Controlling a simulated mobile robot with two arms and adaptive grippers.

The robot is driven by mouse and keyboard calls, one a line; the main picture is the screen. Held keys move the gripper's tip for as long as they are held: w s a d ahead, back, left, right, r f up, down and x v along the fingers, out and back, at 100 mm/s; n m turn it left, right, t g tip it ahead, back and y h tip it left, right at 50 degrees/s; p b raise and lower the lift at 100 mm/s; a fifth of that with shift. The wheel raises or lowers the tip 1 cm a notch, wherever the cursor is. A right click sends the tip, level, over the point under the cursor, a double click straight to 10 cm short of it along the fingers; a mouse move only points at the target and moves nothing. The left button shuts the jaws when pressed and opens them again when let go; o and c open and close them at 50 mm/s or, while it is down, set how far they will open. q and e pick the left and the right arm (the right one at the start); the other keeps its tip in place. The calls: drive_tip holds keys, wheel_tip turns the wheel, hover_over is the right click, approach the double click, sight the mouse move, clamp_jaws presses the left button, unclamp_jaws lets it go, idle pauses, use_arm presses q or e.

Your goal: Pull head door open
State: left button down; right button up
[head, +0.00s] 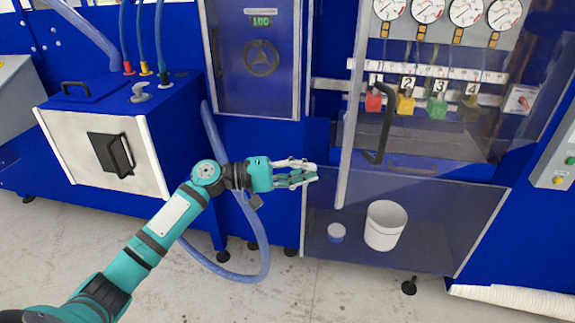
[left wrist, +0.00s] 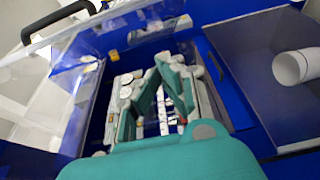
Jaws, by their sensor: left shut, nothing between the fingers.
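The head door is a clear panel with a pale metal edge strip (head: 350,110) and a black bar handle (head: 378,125), in front of the gauges and numbered valves. In the left wrist view the door edge (left wrist: 75,35) and a black handle (left wrist: 58,22) show at the upper left, and the panel seems to stand out at an angle; how far is unclear. My left gripper (head: 308,174) is shut and empty, left of the edge strip and below and left of the handle, apart from the handle. Its fingers fill the middle of the left wrist view (left wrist: 158,95). My right gripper is not in view.
A closed blue door with a round emblem (head: 262,58) is left of the head door. A box with a black handle (head: 110,153) and a looped blue hose (head: 240,277) are at left.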

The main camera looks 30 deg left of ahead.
use_arm(q)
drive_tip(key=d+p, duration=0.2)
drive_tip(key=d, duration=0.1)
drive_tip(key=d+p, duration=0.1)
drive_tip(key=d, duration=0.1)
drive_tip(key=shift+s+d, duration=0.2)
drive_tip(key=shift+s, duration=0.2)
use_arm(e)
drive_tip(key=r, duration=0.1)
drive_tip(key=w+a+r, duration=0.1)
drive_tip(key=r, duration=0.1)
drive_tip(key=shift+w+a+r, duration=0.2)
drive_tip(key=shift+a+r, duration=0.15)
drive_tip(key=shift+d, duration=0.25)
